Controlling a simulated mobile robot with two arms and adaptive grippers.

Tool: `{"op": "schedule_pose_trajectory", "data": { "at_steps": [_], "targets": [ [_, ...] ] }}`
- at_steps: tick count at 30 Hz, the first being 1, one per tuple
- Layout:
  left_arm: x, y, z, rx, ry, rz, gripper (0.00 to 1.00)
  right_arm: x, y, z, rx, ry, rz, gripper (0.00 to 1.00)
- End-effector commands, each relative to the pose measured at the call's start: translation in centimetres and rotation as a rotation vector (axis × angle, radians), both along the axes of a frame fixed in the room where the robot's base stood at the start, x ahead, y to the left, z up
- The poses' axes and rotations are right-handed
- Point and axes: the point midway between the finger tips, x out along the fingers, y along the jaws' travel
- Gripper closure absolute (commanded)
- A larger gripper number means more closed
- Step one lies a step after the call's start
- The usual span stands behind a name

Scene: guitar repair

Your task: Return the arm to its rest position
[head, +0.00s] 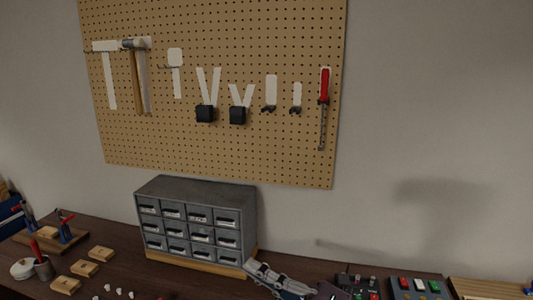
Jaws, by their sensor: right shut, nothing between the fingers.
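My right gripper (262,271) shows at the bottom edge of the head view, right of centre. It is grey, shut and empty, in front of the lower right corner of the grey drawer cabinet (196,222). Whether it touches the cabinet I cannot tell. Only part of it shows; the rest of the arm is cut off by the bottom edge. My left gripper is not in view.
A pegboard (220,150) on the wall holds a hammer (136,75) and a red-handled tool (323,95). The dark workbench (115,235) carries wooden blocks (83,268), a cup (43,268) and several small white pieces. Boxes with coloured parts (419,287) stand at right.

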Motion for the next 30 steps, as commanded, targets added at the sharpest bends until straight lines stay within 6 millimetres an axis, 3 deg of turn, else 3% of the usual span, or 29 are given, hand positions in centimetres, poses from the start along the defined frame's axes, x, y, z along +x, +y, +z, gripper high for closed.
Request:
{"op": "schedule_pose_trajectory", "data": {
  "at_steps": [3, 5, 8, 11, 15, 18, 21, 24, 30],
  "targets": [
    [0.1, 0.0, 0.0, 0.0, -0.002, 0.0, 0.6, 2.2, -4.3, 1.8, 0.28, 0.166, -0.213, 1.0],
    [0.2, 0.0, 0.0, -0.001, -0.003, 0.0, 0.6, 3.3, -7.2, 1.3, 0.401, 0.264, -0.328, 1.0],
    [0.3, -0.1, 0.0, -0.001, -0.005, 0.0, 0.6, 4.2, -12.3, -1.5, 0.574, 0.454, -0.525, 1.0],
    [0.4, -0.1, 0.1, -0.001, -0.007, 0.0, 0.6, 3.6, -17.0, -6.6, 0.706, 0.672, -0.725, 1.0],
    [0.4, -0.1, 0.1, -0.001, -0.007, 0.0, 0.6, -0.5, -21.7, -15.3, 0.821, 1.003, -0.987, 1.0],
    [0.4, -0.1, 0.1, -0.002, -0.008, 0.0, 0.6, -5.1, -23.3, -20.9, 0.85, 1.227, -1.14, 1.0],
    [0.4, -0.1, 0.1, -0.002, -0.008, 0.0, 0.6, -9.9, -23.8, -24.9, 0.851, 1.422, -1.255, 1.0],
    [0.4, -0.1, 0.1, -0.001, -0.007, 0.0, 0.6, -14.1, -23.7, -27.5, 0.834, 1.577, -1.337, 1.0],
    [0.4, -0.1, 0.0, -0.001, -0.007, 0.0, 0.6, -21.6, -22.9, -30.6, 0.779, 1.83, -1.451, 1.0]
  ]
}}
